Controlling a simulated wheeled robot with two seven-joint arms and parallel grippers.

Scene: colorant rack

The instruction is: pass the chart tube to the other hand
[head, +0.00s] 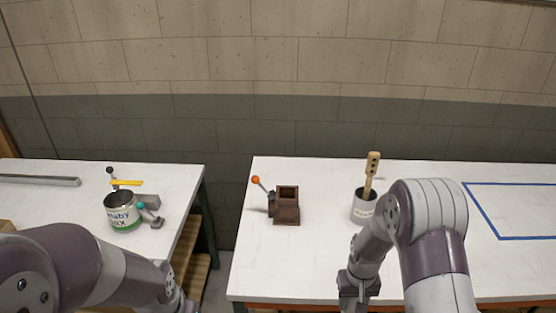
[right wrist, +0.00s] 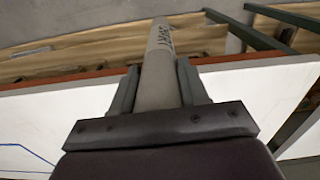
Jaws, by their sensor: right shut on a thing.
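The chart tube (right wrist: 159,55) is a pale grey cylinder with dark lettering, seen in the right wrist view. My right gripper (right wrist: 158,68) is shut on it, with one finger on each side, and the tube extends out past the fingertips. In the head view my right gripper (head: 353,291) is at the bottom edge, in front of the right table's front edge, and the tube does not show there. My left arm comes in at the bottom left of the head view, but its gripper is below the picture.
The right white table (head: 330,255) holds a brown box with an orange-knobbed lever (head: 286,207) and a grey pot (head: 362,206) with a wooden stick. The left table (head: 70,205) holds a labelled can (head: 122,212) and a metal bar (head: 40,180). A gap separates the tables.

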